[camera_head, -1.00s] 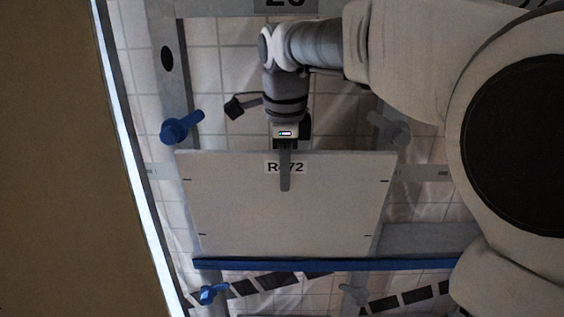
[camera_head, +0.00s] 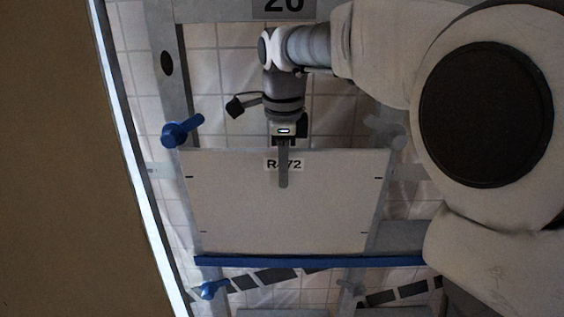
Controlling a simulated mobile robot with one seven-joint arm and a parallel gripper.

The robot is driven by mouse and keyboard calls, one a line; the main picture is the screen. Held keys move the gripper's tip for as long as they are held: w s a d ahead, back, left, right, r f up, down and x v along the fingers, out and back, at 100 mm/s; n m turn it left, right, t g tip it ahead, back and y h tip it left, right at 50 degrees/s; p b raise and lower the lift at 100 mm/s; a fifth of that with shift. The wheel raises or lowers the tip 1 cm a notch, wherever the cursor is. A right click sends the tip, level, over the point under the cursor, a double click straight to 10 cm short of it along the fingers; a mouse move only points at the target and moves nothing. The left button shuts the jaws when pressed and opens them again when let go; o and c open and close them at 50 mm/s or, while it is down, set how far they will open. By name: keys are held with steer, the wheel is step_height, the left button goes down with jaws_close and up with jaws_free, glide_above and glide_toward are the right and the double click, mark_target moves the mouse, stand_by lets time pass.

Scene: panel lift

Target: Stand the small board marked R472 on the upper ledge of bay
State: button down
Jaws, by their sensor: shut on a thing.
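The board marked R472 (camera_head: 285,215) is a pale flat panel, upright in the middle of the view, its label partly covered by a gripper finger. My gripper (camera_head: 284,160) is shut on the middle of its top edge, one finger lying over the front face. A ledge with a blue front edge (camera_head: 310,261) runs along the board's bottom edge. I cannot tell whether the board rests on the ledge or hangs just above it. A sign reading 20 (camera_head: 283,5) is partly cut off at the top, on the frame behind.
A blue peg (camera_head: 182,131) stands at the board's upper left, a grey one (camera_head: 385,130) at its upper right. Another blue peg (camera_head: 210,290) is below the ledge. A brown panel (camera_head: 65,160) fills the left side. My arm covers the right side.

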steer(key=shift+w+r+g+p, duration=0.2)
steer(key=shift+w+g+p, duration=0.2)
steer(key=shift+w+p, duration=1.1)
stand_by(0.6)
steer(key=shift+s+f, duration=0.25)
steer(key=shift+f, duration=0.4)
steer(key=shift+s+f, duration=0.25)
steer(key=shift+f, duration=0.4)
stand_by(1.4)
steer(key=shift+w+p, duration=0.15)
steer(key=shift+p, duration=0.55)
stand_by(2.5)
